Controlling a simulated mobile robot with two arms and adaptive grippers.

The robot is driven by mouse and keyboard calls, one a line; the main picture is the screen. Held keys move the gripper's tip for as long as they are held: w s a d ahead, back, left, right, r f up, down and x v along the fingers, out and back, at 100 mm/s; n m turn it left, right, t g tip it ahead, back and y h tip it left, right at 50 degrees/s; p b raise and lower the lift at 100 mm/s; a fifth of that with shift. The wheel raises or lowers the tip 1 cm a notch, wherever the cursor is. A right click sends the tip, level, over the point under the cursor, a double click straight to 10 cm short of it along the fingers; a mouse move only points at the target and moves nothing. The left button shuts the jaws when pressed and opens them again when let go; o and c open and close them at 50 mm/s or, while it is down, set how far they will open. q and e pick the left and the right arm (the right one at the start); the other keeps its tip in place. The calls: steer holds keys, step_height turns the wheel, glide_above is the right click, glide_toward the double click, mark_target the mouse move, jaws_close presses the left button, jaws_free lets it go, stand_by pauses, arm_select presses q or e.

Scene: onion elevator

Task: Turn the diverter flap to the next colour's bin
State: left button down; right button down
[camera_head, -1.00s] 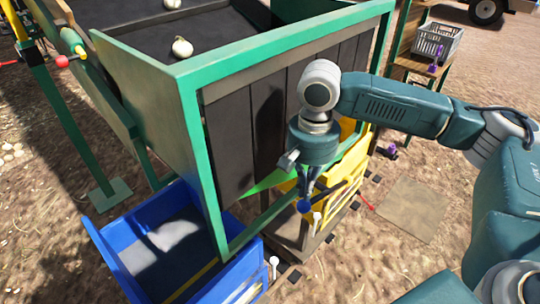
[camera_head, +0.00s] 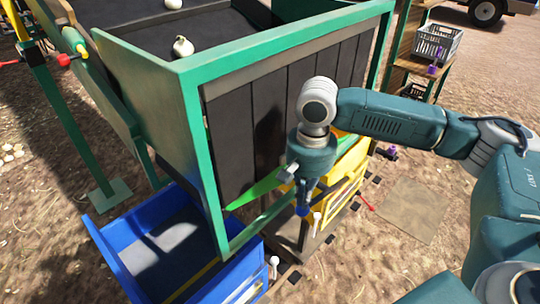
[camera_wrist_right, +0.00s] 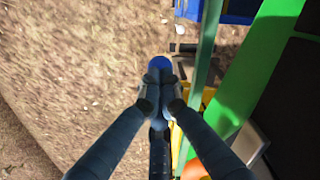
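The bright green diverter flap (camera_head: 258,188) shows below the dark slatted front of the green-framed hopper (camera_head: 206,155), sloping down left toward the blue bin (camera_head: 112,262). The yellow bin (camera_head: 350,172) stands to the right, partly behind my right arm. My right gripper (camera_head: 304,200) points down in front of the flap. In the right wrist view its fingers (camera_wrist_right: 158,88) come together at a blue knob (camera_wrist_right: 160,65), with a dark rod between them. The flap (camera_wrist_right: 262,62) lies to their right. The flap's pivot is hidden. My left gripper is not in view.
Pale onions (camera_head: 183,47) lie in the dark hopper above. A grey crate (camera_head: 438,40) stands on a wooden shelf at the back right. Small white-knobbed posts (camera_head: 274,262) stand by the bins. Bare ground is open to the front right.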

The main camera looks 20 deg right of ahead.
steer(key=shift+w+d+f, duration=0.1)
steer(key=shift+d+f, duration=0.1)
steer(key=shift+f, duration=0.6)
steer(key=shift+d+f, duration=0.15)
steer(key=shift+f, duration=0.65)
step_height(320, 180, down, 5)
steer(key=shift+a+f+b, duration=0.1)
steer(key=shift+f+b, duration=0.05)
steer(key=shift+b, duration=0.45)
steer(key=s+d+r+p, duration=0.2)
steer(key=s+r+p, duration=0.2)
steer(key=p, duration=0.4)
steer(key=shift+s+r, duration=0.35)
steer(key=shift+r, duration=0.2)
steer(key=shift+w, duration=0.1)
steer(key=shift+a, duration=0.1)
